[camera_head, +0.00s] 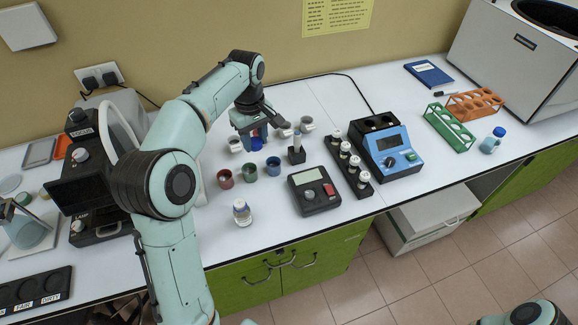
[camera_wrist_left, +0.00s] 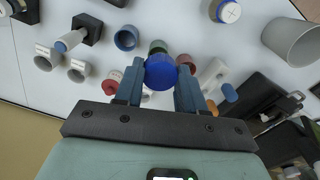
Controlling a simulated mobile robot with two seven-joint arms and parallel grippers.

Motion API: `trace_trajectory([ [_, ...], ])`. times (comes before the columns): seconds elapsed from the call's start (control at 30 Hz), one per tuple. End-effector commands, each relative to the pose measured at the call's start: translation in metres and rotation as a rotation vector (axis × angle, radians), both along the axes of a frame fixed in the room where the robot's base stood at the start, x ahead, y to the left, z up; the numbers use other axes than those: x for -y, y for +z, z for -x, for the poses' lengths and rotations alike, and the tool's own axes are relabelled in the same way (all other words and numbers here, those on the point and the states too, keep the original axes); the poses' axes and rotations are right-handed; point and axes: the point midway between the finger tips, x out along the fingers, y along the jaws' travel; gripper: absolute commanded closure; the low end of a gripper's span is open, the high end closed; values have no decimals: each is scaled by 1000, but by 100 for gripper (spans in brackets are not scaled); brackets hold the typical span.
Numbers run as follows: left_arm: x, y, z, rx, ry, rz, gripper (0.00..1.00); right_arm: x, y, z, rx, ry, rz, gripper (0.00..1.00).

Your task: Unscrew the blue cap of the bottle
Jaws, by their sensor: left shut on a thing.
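My left gripper (camera_head: 257,138) is at the back of the table, behind the row of coloured cups. It is shut on a round blue cap (camera_wrist_left: 160,72), which shows between the two fingers in the left wrist view. The blue cap also shows below the fingers in the head view (camera_head: 257,144). No bottle body can be made out under the cap. A small clear bottle (camera_head: 242,213) with a white label stands upright in front of the cups, apart from the gripper. Its top looks pale, and details are too small to tell. My right gripper is not in view.
Red (camera_head: 225,178), green (camera_head: 249,172) and blue (camera_head: 273,165) cups stand in front of the gripper, with white cups (camera_head: 306,124) around it. A black scale (camera_head: 314,191) is to the right.

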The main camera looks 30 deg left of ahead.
Motion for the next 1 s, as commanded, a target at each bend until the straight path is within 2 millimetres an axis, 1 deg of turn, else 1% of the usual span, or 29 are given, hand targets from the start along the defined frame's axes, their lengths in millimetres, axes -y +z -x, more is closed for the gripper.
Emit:
trace_trajectory([
  [0.03,0,-12,2,-8,0,1,97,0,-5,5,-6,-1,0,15],
  [0.07,0,-18,2,-8,0,1,97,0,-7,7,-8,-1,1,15],
  [0.2,0,-57,4,-13,1,2,97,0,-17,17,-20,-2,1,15],
  [0.4,0,-108,3,-9,-1,1,97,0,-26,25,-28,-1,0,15],
  [0.53,0,-130,2,-6,0,2,97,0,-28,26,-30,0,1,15],
  [0.77,0,-149,1,-5,-1,1,97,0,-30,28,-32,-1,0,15],
  [0.9,0,-175,2,-7,0,1,97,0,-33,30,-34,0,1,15],
  [1.0,1,-189,2,-6,-1,2,97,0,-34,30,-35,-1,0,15],
])
